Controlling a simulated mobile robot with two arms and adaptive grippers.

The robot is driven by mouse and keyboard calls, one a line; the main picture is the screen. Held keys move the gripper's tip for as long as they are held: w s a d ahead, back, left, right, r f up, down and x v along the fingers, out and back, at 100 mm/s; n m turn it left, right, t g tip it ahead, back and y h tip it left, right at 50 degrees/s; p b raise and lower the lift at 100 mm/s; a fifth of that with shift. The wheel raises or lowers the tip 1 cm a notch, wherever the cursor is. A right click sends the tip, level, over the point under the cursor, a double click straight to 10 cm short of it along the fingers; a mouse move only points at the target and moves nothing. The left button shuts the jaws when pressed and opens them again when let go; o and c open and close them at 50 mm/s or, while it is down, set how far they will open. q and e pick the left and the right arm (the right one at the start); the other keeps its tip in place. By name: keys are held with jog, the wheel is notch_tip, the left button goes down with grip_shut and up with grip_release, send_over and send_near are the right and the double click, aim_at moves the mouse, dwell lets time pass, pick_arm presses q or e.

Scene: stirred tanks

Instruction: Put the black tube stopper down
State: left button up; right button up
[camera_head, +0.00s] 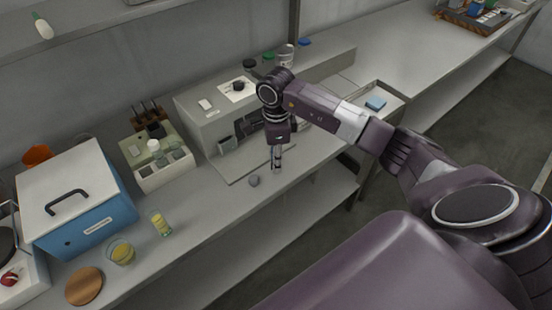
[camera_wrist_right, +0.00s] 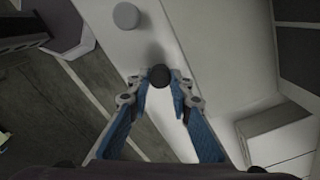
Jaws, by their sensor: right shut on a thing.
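My right gripper (camera_head: 277,166) points down over the front part of the bench, by the grey board. In the right wrist view the blue-padded fingers of my right gripper (camera_wrist_right: 163,86) close in on the black tube stopper (camera_wrist_right: 160,77), a small dark round piece at their tips. The shadowed white surface lies beneath it; I cannot tell whether the stopper touches it. In the head view the held stopper is too small to make out. My left gripper is not in view.
A grey round piece (camera_head: 254,181) lies on the bench just left of my gripper; it also shows in the right wrist view (camera_wrist_right: 126,15). A grey instrument (camera_head: 205,105) stands behind. A blue box (camera_head: 85,215) and yellow-filled glassware (camera_head: 122,252) stand left. The bench's front edge is close.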

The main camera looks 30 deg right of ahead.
jog(key=shift+f, duration=0.1)
jog(key=shift+o, duration=1.4)
jog(key=shift+f, duration=0.1)
jog(key=o, duration=0.4)
jog(key=shift+o, duration=0.2)
